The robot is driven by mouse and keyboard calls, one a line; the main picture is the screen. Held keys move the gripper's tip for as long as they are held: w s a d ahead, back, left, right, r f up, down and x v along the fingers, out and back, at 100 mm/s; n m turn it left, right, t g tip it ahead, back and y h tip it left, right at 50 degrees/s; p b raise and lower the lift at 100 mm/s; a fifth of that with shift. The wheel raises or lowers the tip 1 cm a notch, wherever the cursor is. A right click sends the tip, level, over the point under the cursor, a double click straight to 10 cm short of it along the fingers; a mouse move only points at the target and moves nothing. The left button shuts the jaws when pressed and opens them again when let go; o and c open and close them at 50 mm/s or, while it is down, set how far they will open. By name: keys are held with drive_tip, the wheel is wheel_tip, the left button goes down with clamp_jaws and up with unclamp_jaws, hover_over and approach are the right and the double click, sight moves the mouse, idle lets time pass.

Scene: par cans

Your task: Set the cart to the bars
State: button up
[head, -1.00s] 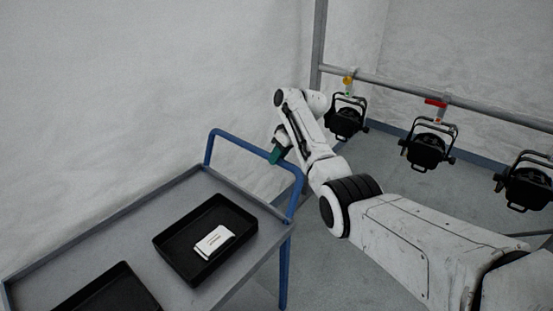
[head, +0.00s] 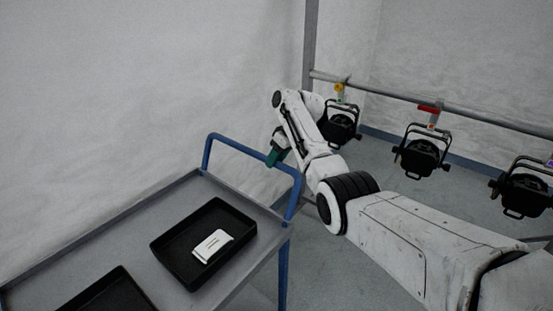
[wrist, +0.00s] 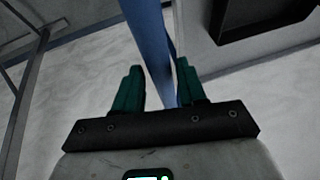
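The cart (head: 80,243) is a grey flat top with a raised rim and a blue tube handle (head: 240,143) at its far end, low and left in the head view. My gripper (head: 272,158) has green fingers and is at the right part of the handle's top bar. In the wrist view, the blue tube (wrist: 156,60) passes between the two separated fingers of my gripper (wrist: 157,85). A gap shows beside the tube, so the fingers look open around it. The bars are a grey horizontal rail (head: 390,92) and an upright post (head: 309,45) behind.
A black tray (head: 170,246) with a white packet (head: 212,246) and a second black tray (head: 110,295) lie on the cart. Black par cans (head: 420,155) hang from the rail, one close behind my arm. A pale wall (head: 100,90) stands left of the cart.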

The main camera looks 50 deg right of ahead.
drive_tip(key=shift+o, duration=1)
drive_tip(key=b+v, duration=0.1)
drive_tip(key=v, duration=0.9)
drive_tip(key=shift+s+r, duration=0.2)
drive_tip(key=shift+r, duration=0.1)
